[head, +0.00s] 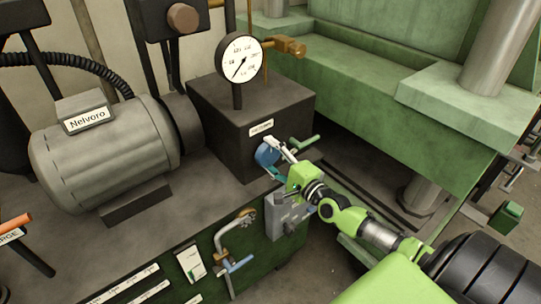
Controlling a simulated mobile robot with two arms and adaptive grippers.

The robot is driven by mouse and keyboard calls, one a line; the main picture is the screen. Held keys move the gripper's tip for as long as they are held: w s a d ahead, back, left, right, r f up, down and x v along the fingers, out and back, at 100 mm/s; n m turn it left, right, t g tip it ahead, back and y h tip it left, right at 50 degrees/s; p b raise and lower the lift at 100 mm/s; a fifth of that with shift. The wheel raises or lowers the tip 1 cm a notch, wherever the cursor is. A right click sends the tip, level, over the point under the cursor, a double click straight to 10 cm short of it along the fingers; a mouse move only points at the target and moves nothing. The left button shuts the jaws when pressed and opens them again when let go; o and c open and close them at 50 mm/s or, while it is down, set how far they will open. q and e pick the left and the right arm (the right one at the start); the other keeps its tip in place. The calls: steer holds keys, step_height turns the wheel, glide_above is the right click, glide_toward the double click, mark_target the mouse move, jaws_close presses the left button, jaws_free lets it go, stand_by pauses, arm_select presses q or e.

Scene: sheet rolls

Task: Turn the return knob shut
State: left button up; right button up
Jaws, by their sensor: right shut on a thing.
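The return knob (265,154) is a small blue knob on the front face of a dark grey box, below a white label (261,128) whose small print I cannot read for certain. My right gripper (275,161) reaches in from the lower right on its bright green arm. Its fingers are shut on the blue knob, one finger above and one below, and hide part of it. How far the knob is turned cannot be told. My left gripper is not in view.
A round gauge (240,57) stands on the box beside a brass valve (288,46). A grey motor (103,150) is at left. A blue-handled lever valve (236,262) and a grey switch box (290,213) sit below. A green press bed (415,95) bounds the right.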

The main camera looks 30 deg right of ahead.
steer(key=o, duration=1.1)
steer(key=shift+s, duration=0.15)
steer(key=s+d, duration=0.1)
steer(key=s, duration=1)
steer(key=shift+s, duration=0.4)
steer(key=shift+f, duration=0.1)
